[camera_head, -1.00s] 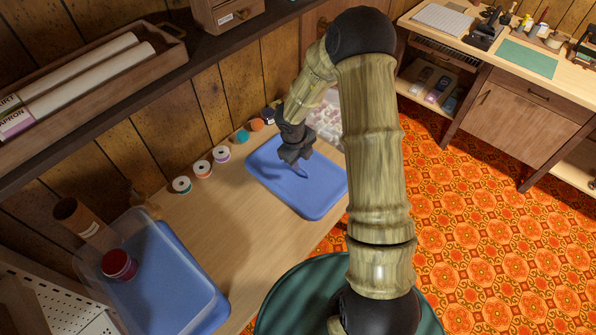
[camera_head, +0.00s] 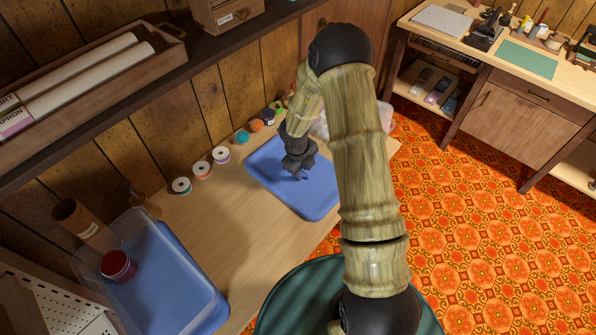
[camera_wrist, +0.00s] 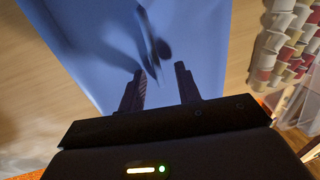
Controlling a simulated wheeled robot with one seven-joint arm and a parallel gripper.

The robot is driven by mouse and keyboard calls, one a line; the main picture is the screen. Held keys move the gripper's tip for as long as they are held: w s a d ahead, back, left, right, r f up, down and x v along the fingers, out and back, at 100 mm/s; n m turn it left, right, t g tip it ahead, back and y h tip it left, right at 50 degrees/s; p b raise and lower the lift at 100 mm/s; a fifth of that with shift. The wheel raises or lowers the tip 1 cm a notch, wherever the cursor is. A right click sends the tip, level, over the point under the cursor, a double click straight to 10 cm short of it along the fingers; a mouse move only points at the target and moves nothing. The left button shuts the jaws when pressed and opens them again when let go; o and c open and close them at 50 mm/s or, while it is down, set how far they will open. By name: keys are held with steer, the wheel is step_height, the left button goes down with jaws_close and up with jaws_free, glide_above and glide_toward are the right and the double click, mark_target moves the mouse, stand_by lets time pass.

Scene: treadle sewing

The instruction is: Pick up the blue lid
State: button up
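The flat blue lid (camera_head: 318,203) lies on the wooden worktop. It also fills much of the wrist view (camera_wrist: 85,40). A narrow raised part (camera_wrist: 150,42), which looks like the lid's handle, stands out from its surface, with dark shadows around it. My gripper (camera_head: 298,174) is over the middle of the lid, pointing down. In the wrist view its two dark fingers (camera_wrist: 160,84) are apart with nothing visible between them. The raised part is just beyond the fingertips; I cannot tell whether they touch the lid.
Several thread spools (camera_head: 202,170) line the wall edge. A clear bin with a blue bottom (camera_head: 170,285) stands at front left, holding a red spool (camera_head: 117,265). A clear container of spools (camera_wrist: 285,45) is beside the lid. A green round seat (camera_head: 290,300) is in front.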

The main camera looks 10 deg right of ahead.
jaws_close()
stand_by(0.3)
steer(key=shift+r, duration=0.15)
steer(key=shift+s+a+r, duration=0.1)
steer(key=shift+a+r, duration=0.05)
steer(key=shift+r, duration=0.1)
step_height(320, 180, up, 6)
steer(key=s+a+b, duration=0.3)
steer(key=s+a, duration=0.8)
steer(key=a, duration=0.5)
steer(key=shift+s, duration=0.3)
steer(key=shift+r, duration=0.2)
